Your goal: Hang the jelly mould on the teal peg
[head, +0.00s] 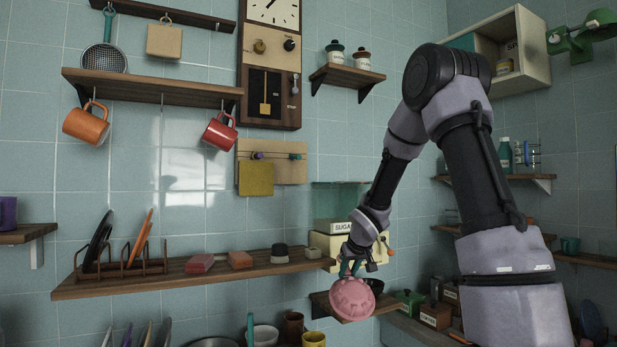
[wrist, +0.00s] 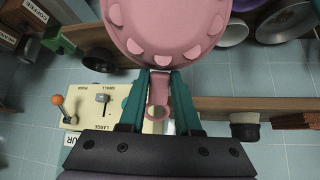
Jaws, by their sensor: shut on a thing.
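The pink jelly mould (head: 351,298) hangs below my gripper (head: 351,268) in the head view, in front of the lower shelves. In the wrist view my gripper (wrist: 159,84) has its teal fingers shut on the pink tab of the mould (wrist: 165,30); the tab's ring end lies between the fingers. The teal peg (head: 297,156) is at the right of a pale wooden peg board (head: 278,173) on the tiled wall, above and left of my gripper. It looks bare.
A purple peg (head: 258,155) is left of the teal one, with a mustard cloth (head: 256,178) below it. A long shelf (head: 190,280) holds a plate rack and blocks.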

